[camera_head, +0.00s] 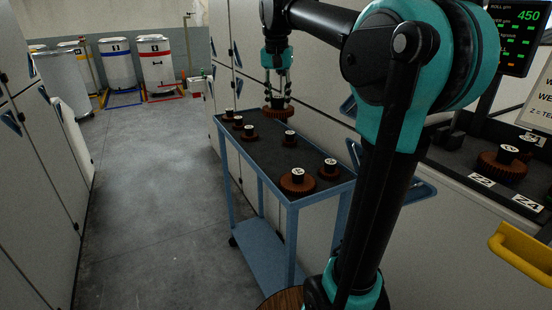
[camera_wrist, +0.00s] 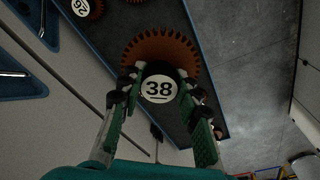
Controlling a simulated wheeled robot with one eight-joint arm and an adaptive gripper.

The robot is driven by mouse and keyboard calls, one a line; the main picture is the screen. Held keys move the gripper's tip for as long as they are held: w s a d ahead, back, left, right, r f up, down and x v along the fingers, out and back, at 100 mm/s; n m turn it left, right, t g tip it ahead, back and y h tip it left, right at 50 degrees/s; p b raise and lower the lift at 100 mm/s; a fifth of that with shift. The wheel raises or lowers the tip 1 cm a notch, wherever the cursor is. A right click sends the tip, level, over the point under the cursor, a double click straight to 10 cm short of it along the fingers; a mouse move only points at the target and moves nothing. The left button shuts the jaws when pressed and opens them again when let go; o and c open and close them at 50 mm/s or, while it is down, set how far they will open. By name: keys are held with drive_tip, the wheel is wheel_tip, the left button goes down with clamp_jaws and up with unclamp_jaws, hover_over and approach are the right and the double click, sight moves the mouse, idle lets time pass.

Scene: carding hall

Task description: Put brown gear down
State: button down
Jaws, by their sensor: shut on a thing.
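My gripper (camera_head: 278,93) is shut on the black hub of a brown gear (camera_head: 277,112), near the far right corner of the blue cart. In the wrist view the fingers of my gripper (camera_wrist: 159,84) clasp the hub from both sides. The gear (camera_wrist: 158,45) shows brown teeth and a white label reading 38. It is over or at the cart's dark top (camera_head: 262,141); I cannot tell whether it touches.
Several other brown gears with black hubs stand on the cart, such as one at the near end (camera_head: 298,183). The back middle of the top is bare. A gear (camera_head: 502,165) sits on the right bench. White drums (camera_head: 157,62) stand far back.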

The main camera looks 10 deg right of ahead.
wheel_tip(320, 180, down, 19)
drive_tip(key=shift+f, duration=0.15)
idle(0.4)
drive_tip(key=shift+f, duration=0.1)
drive_tip(key=c, duration=1.1)
unclamp_jaws()
wheel_tip(320, 180, up, 12)
drive_tip(key=s, duration=0.1)
drive_tip(key=shift+s+a, duration=0.2)
drive_tip(key=shift+a, duration=0.1)
